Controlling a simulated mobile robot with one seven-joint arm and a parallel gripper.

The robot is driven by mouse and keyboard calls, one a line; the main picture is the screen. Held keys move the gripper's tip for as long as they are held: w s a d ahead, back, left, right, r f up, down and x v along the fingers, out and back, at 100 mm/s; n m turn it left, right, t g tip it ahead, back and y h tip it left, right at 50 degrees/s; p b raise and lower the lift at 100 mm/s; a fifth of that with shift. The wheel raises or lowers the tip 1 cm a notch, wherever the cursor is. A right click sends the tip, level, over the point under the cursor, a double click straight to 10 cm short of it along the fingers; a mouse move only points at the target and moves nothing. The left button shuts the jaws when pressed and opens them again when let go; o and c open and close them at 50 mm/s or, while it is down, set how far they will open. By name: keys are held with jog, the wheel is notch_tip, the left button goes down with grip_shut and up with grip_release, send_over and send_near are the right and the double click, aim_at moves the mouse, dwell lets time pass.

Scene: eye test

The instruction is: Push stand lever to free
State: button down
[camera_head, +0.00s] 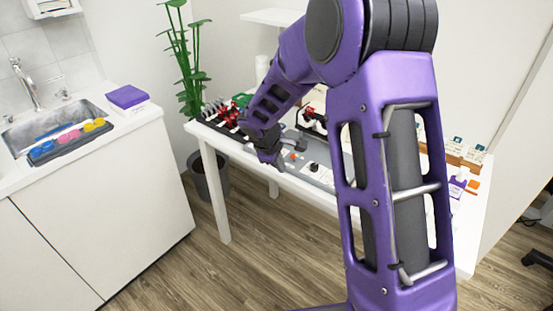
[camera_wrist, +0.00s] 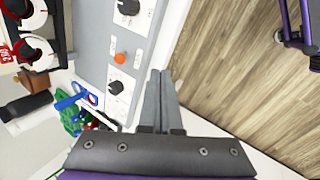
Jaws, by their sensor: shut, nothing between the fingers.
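My gripper (camera_head: 270,158) is at the front edge of the white table in the head view. In the wrist view its two grey fingers (camera_wrist: 160,85) lie together, shut and empty, beside the edge of a grey panel (camera_wrist: 93,50). The panel carries black knobs, one of them (camera_wrist: 115,88) left of the fingers, and an orange button (camera_wrist: 120,58). A small blue part (camera_wrist: 68,102) with a red-and-blue ring beside it lies left of the panel's lower end. I cannot tell which part is the stand lever. My arm hides much of the table in the head view.
Red and black items (camera_head: 225,112) crowd the table's left end. A red-and-black device (camera_head: 312,117) stands behind the panel. Small boxes (camera_head: 465,155) line the right end. A plant (camera_head: 190,75) stands left of the table.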

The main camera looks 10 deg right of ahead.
aim_at(293, 158)
jog(key=shift+x, duration=1.1)
jog(key=shift+w+d+r, duration=0.3)
jog(key=shift+w+d, duration=0.1)
jog(key=shift+w, duration=0.1)
jog(key=shift+w+d+r, duration=0.3)
jog(key=shift+w+d, duration=0.1)
jog(key=shift+w, duration=0.1)
jog(key=shift+w+d+r, duration=0.1)
jog(key=shift+w+d, duration=0.2)
jog(key=shift+w, duration=0.2)
jog(key=shift+r+p, duration=0.1)
jog(key=shift+p, duration=0.35)
jog(key=shift+r+p, duration=0.1)
jog(key=shift+p, duration=0.25)
jog(key=shift+d+g+p, duration=0.1)
jog(key=shift+g+p, duration=0.2)
